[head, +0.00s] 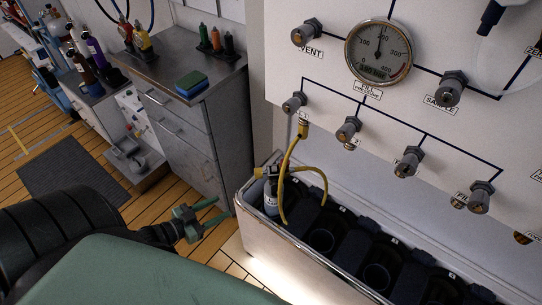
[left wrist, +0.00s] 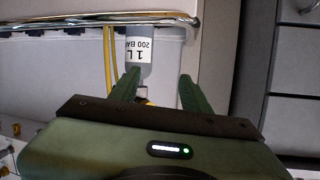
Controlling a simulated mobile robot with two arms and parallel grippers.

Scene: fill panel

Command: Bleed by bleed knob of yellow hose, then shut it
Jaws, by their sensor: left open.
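The yellow hose (head: 287,160) hangs from a port below the leftmost lower knob (head: 294,102) of the panel. It loops down to the valve end of a grey bottle (head: 271,196) in the left end of the rack. A small yellow part (head: 259,172) shows at that valve; I cannot tell whether it is the bleed knob. My left gripper (head: 221,210) is open and empty, left of the rack and apart from the bottle. In the left wrist view the bottle (left wrist: 139,50), labelled 1 L 200 BAR, shows beyond the fingers, beside the hose (left wrist: 108,60). My right gripper is not in view.
The white panel carries a round gauge (head: 378,53), a vent knob (head: 306,32), a sample knob (head: 451,88) and more fill knobs. The metal-rimmed rack (head: 262,243) has several dark slots. A grey cabinet (head: 190,130) with a sponge (head: 191,84) stands left of the rack.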

